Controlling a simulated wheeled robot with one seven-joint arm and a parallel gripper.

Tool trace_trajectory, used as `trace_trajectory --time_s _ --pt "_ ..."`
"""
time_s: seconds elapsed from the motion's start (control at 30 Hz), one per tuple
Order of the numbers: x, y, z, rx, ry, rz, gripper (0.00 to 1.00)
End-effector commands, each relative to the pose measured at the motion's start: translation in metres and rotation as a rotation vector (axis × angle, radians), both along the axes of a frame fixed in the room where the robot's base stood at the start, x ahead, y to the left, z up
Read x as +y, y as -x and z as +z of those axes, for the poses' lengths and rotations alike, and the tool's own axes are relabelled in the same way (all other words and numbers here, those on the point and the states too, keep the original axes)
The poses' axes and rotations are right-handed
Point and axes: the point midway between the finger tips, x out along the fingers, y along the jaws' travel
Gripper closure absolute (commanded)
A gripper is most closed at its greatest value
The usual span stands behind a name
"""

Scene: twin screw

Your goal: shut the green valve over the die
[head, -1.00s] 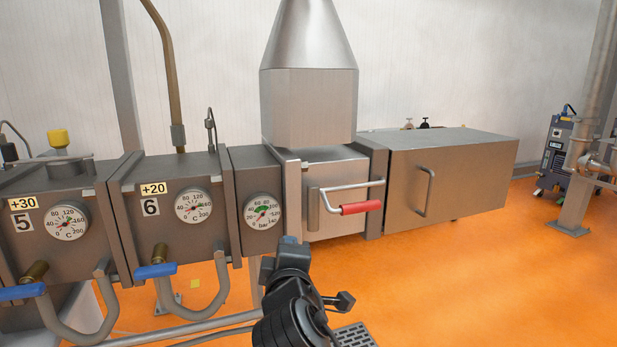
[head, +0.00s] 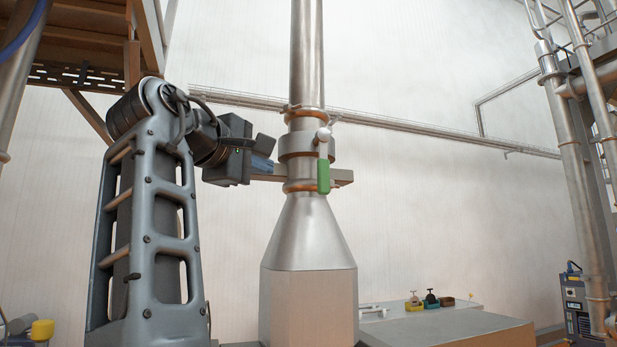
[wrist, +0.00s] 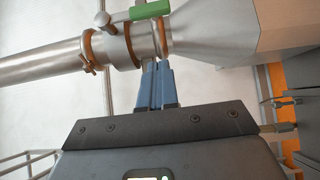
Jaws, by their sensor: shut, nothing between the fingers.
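The green valve handle (head: 323,177) hangs down along the vertical steel pipe (head: 305,60), below a pale round pivot at the pipe collar, just above the metal cone (head: 308,235). The handle also shows at the top of the wrist view (wrist: 150,10), lying along the pipe. My gripper (head: 270,165) is to the left of the pipe at about the handle's height. Its blue fingers (wrist: 160,83) are together and empty, pointing at the pipe by the clamp ring. They are apart from the handle. I cannot tell whether they touch the pipe.
A brown bar (head: 341,177) sits by the pipe, partly hidden behind it. More pipes (head: 575,140) stand at the right.

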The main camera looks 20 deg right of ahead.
Motion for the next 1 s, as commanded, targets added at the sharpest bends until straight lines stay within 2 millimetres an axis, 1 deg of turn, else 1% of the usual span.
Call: trace_trajectory --time_s 0.03,0.1,0.37,0.53,0.67,1.0 --pt "0.0 0.002 0.004 0.001 -0.002 -0.004 1.0" --pt "0.0 0.002 0.006 0.002 -0.002 -0.006 1.0" --pt "0.0 0.002 0.006 0.002 -0.002 -0.006 1.0" --pt "-0.007 -0.004 0.006 0.003 -0.003 -0.007 1.0" --pt "-0.02 -0.017 0.007 0.002 -0.004 -0.007 1.0" --pt "-0.067 -0.064 0.008 0.004 -0.004 -0.007 1.0"
